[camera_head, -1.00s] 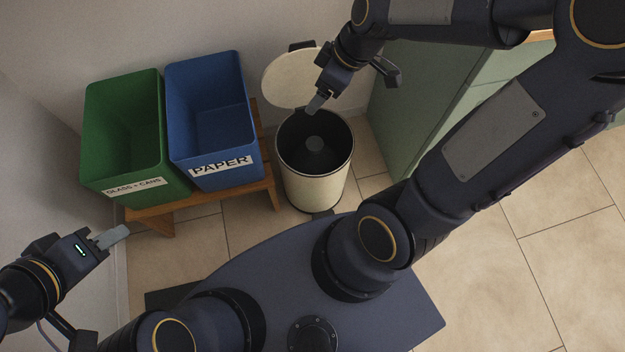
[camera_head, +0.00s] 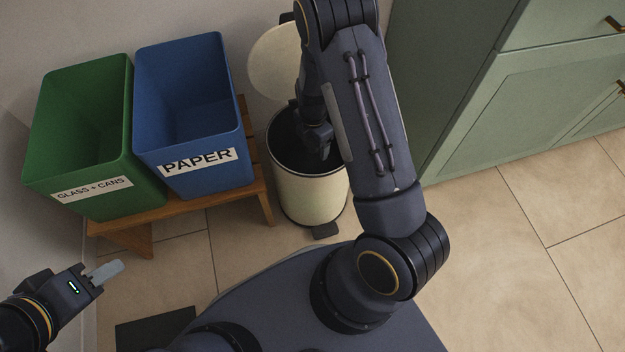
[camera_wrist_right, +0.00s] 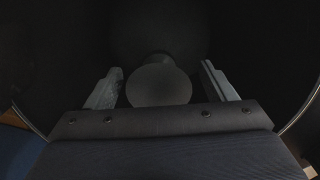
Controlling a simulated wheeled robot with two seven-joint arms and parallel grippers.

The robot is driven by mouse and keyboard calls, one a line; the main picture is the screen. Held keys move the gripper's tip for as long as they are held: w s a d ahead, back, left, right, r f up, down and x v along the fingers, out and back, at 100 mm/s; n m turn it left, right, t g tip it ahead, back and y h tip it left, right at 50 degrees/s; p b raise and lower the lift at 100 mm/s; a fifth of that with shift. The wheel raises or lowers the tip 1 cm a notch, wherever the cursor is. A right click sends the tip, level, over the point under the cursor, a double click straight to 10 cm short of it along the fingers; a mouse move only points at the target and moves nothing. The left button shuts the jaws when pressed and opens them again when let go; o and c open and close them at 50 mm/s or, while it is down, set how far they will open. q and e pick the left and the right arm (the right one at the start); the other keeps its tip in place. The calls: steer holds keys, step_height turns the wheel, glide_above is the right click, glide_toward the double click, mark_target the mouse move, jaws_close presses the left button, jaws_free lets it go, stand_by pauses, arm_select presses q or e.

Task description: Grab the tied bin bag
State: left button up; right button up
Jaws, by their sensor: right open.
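The pedal bin (camera_head: 308,197) is a cream cylinder with its round lid (camera_head: 274,62) standing open behind it. My right arm reaches down into its mouth. In the right wrist view my right gripper (camera_wrist_right: 163,85) is open inside the dark bin, one finger on each side of the dark, rounded knot of the bin bag (camera_wrist_right: 159,84). The bag's body (camera_wrist_right: 158,35) is black and hard to tell from the bin's inside. I cannot tell whether the fingers touch it. My left gripper (camera_head: 110,270) is at the lower left, away from the bin; its fingers look close together.
A green GLASS + CANS bin (camera_head: 95,190) and a blue PAPER bin (camera_head: 200,155) stand on a wooden bench (camera_head: 180,207) left of the pedal bin. A green cabinet (camera_head: 450,90) stands to the right. The tiled floor (camera_head: 500,250) at the right is clear.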

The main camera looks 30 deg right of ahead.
mark_target(305, 158)
step_height(305, 158, down, 3)
steer(key=shift+f+b, duration=0.1)
steer(key=shift+b, duration=0.35)
steer(key=shift+c, duration=0.5)
steer(key=shift+a, duration=0.1)
jaws_close()
